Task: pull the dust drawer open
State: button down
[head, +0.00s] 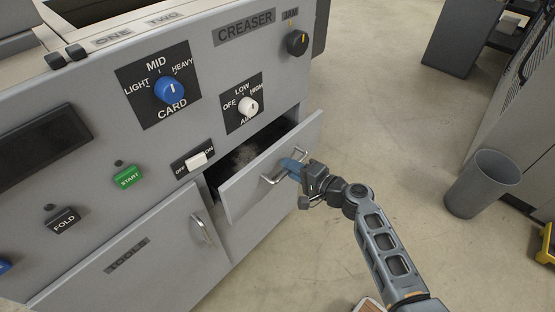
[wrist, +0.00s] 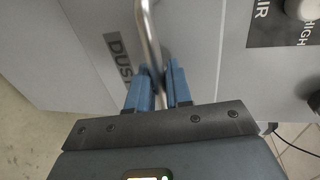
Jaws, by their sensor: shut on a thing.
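The dust drawer (head: 250,191) is a light grey drawer at the lower right of the creaser machine's front. It stands partly open, with greyish dust visible inside. Its metal bar handle (head: 271,180) is on the drawer front. My gripper (head: 291,165) is shut on this handle. In the wrist view, the blue fingers of my gripper (wrist: 160,82) are on either side of the handle (wrist: 150,35). The drawer front with a partly covered label starting "DUS" (wrist: 119,55) lies behind the handle.
The tools door (head: 135,262), with its own handle (head: 203,228), is beside the drawer. Knobs and switches are above. A grey bin (head: 483,184) stands on the floor at right. The floor in front of the drawer is clear apart from my arm.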

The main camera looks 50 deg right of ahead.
jog(key=s+f+b+v, duration=0.1)
jog(key=f+b+v, duration=0.2)
jog(key=v, duration=1.7)
jog(key=shift+s+f, duration=0.2)
jog(key=shift+f, duration=0.35)
jog(key=shift+a, duration=0.1)
jog(key=c, duration=1.2)
grip_release()
jog(key=shift+s, duration=0.1)
jog(key=b+v, duration=0.1)
jog(key=v, duration=0.6)
jog(key=shift+s, duration=0.3)
